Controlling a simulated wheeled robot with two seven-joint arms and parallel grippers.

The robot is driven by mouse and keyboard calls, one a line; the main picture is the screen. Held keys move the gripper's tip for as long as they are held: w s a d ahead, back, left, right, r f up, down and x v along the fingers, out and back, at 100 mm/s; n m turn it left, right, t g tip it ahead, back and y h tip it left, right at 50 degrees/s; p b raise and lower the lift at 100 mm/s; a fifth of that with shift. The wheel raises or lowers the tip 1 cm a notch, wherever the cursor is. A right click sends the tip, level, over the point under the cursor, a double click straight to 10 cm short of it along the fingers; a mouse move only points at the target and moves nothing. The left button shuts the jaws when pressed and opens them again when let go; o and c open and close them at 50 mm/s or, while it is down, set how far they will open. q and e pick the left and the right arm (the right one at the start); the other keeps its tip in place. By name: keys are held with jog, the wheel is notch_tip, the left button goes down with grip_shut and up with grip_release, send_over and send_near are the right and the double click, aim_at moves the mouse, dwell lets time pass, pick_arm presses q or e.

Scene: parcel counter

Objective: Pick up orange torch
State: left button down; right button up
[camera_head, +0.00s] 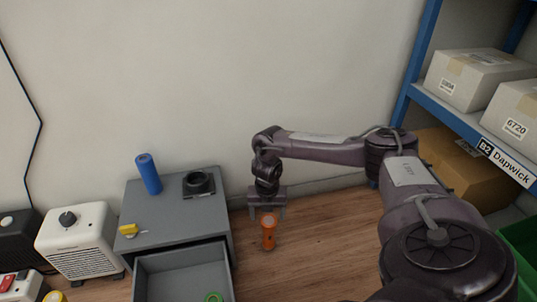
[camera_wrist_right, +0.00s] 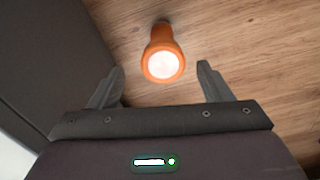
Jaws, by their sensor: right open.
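The orange torch (camera_head: 268,234) stands upright on the wooden surface, just right of the grey drawer unit in the head view. In the right wrist view the torch (camera_wrist_right: 163,62) shows its pale round lens end toward the camera, just beyond and between the fingertips. No contact with the torch is visible. My left gripper is not in view.
A white heater (camera_head: 80,243) stands left. Shelves with boxes (camera_head: 476,78) stand right. Wood floor right of the torch is clear.

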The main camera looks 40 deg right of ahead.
aim_at(269, 220)
notch_tip(269, 220, down, 5)
jog(key=b, duration=0.4)
jog(key=shift+s+d, duration=0.1)
jog(key=shift+d, duration=0.05)
jog(key=shift+r, duration=0.2)
jog(key=c, duration=1.6)
